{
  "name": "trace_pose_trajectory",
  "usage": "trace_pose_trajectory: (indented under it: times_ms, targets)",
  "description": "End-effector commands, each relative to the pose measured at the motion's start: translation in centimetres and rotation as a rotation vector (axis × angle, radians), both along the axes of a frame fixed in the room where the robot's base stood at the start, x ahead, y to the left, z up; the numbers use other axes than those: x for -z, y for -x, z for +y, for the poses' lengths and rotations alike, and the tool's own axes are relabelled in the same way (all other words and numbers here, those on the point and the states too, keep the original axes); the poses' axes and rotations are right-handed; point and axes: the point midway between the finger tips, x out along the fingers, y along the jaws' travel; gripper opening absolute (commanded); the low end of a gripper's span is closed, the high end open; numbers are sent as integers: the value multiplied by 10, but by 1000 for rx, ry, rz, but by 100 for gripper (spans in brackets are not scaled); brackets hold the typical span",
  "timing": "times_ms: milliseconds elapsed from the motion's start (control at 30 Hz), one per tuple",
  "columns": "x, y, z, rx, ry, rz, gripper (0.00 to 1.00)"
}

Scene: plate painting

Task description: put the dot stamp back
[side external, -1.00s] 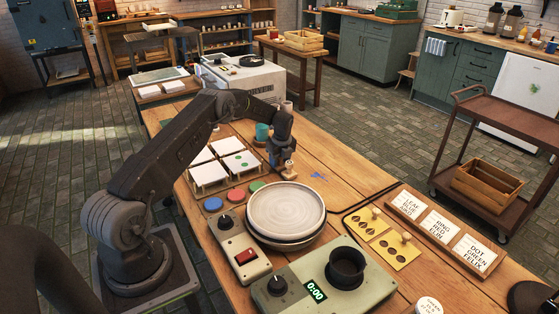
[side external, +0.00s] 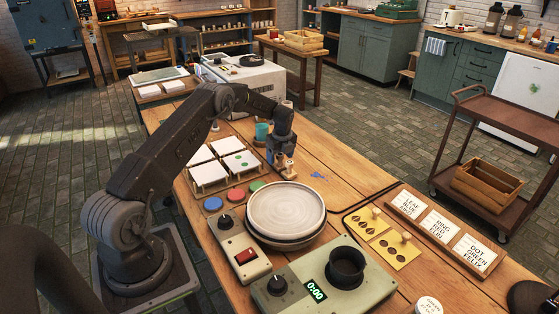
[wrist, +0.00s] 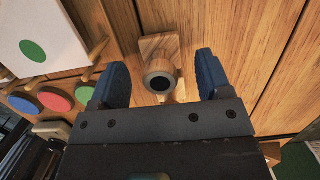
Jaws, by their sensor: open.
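The dot stamp appears to be the small wooden piece with a round, dark-centred top (wrist: 160,76), standing in or on a square wooden block (wrist: 158,45) in the wrist view. In the side view the stamp (side external: 289,167) stands upright on the table behind the plates. My gripper (wrist: 161,68) is open, with one blue finger on each side of the stamp and a gap to both. In the side view my gripper (side external: 284,150) is close above the stamp. Whether the stamp is seated in the block cannot be told.
Blue, red and green ink pads (side external: 236,194) and white tiles (side external: 209,175), some with green dots, lie left of the stamp. Stacked plates (side external: 286,208) stand in front. Yellow knobbed sheets (side external: 385,238) and name cards (side external: 440,226) lie right. A teal cup (side external: 262,131) stands behind.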

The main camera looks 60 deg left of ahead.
Motion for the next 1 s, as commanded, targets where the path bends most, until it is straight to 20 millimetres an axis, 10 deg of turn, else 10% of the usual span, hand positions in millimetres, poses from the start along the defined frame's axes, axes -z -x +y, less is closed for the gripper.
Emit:
trace_pose_trajectory:
  times_ms: [667, 1000]
  targets:
    - [-111, -1, -23, -24, -3, -14, 71]
    - [-244, 33, -141, -416, 26, -216, 71]
